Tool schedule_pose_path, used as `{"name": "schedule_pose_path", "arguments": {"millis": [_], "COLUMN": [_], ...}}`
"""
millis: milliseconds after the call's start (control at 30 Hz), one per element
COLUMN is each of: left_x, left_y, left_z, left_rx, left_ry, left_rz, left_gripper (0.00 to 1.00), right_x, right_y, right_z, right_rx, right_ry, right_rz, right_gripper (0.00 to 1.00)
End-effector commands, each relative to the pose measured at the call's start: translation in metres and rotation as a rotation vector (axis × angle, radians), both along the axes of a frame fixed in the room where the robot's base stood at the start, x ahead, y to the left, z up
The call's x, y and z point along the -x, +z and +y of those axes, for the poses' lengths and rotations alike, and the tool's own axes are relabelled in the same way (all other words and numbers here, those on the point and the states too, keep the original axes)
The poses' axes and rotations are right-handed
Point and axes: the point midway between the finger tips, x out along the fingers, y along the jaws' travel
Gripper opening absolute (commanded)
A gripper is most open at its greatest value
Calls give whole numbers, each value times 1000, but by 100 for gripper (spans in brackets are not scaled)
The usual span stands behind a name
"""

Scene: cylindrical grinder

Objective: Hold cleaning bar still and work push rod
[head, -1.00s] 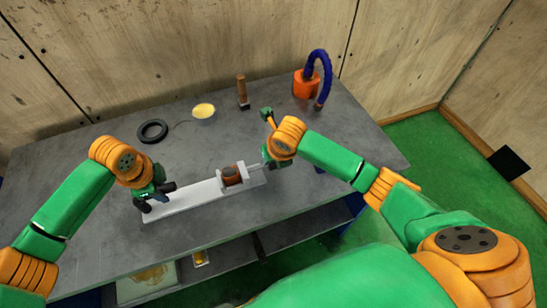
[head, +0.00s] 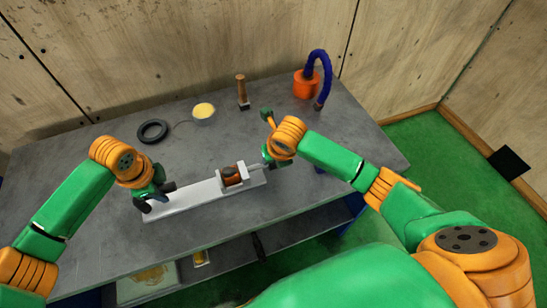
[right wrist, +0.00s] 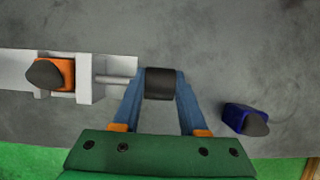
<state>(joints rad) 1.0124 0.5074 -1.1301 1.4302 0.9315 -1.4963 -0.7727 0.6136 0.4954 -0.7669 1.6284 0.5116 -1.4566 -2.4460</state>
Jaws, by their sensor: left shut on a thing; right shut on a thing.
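The cleaning bar (head: 200,196) is a long pale bar lying on the grey table. An orange-brown piece (head: 232,176) sits between white blocks near its right end. It also shows in the right wrist view (right wrist: 62,74), with a dark part over it. My left gripper (head: 150,198) is shut on the bar's left end. The thin grey push rod (right wrist: 113,80) sticks out of the end block to the right and meets a black knob (right wrist: 160,84). My right gripper (right wrist: 160,95) is shut on this knob, a finger on each side. In the head view my right wrist partly covers the rod.
A black ring (head: 153,131), a yellow-filled bowl (head: 204,113), a wooden-handled tool (head: 242,92) and an orange pot with a blue hose (head: 306,84) stand behind. The table between is clear.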

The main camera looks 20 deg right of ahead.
Motion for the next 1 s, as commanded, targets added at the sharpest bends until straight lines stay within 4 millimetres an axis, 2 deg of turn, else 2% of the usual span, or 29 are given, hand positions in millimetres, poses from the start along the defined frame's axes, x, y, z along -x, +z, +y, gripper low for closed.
{"name": "schedule_pose_path", "arguments": {"millis": [67,333,667,700,767,800,1000], "left_x": [0,0,0,0,0,0,0], "left_y": [0,0,0,0,0,0,0], "left_z": [0,0,-2,-2,-2,-2,-2], "left_rx": [-1,1,4,4,5,5,5], "left_ry": [0,-1,-3,-3,-3,-3,-4], "left_rz": [-1,0,0,0,0,0,0], "left_gripper": [0,0,0,0,0,0,0], "right_x": [0,0,0,0,0,0,0], "right_y": [1,1,1,1,1,1,0], "right_z": [1,41,46,46,46,46,46], "right_rx": [-1,-3,-6,-6,-6,-6,-6], "right_ry": [1,3,5,5,5,5,5], "right_rz": [-1,-1,-1,-1,-2,-2,-2], "right_gripper": [0,0,0,50,66,72,72]}}
